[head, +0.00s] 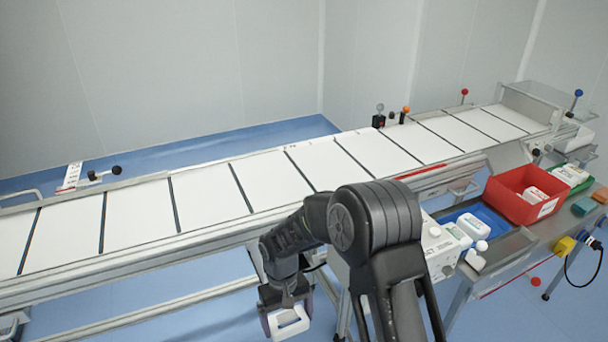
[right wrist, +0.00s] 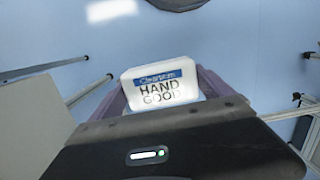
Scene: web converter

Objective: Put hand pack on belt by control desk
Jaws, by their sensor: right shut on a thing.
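The hand pack (right wrist: 160,85) is a white pack with a blue band and the words "HAND GOOD" in the right wrist view. My right gripper (right wrist: 155,100) is shut on it, with purple finger pads at its sides. In the head view the white pack (head: 288,322) hangs low at the bottom centre, in front of the conveyor and below belt height, under my right gripper (head: 287,308). The belt (head: 210,195) is white with dark cross bars and runs across the picture. The control desk (head: 440,250) is right of my arm, partly hidden by it. My left gripper is not in view.
A red bin (head: 515,208) with a white pack in it, a blue tray (head: 486,222) and a green box (head: 572,174) stand on the side table at right. The belt surface is clear. The conveyor's metal side rail (head: 130,262) lies between the held pack and the belt.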

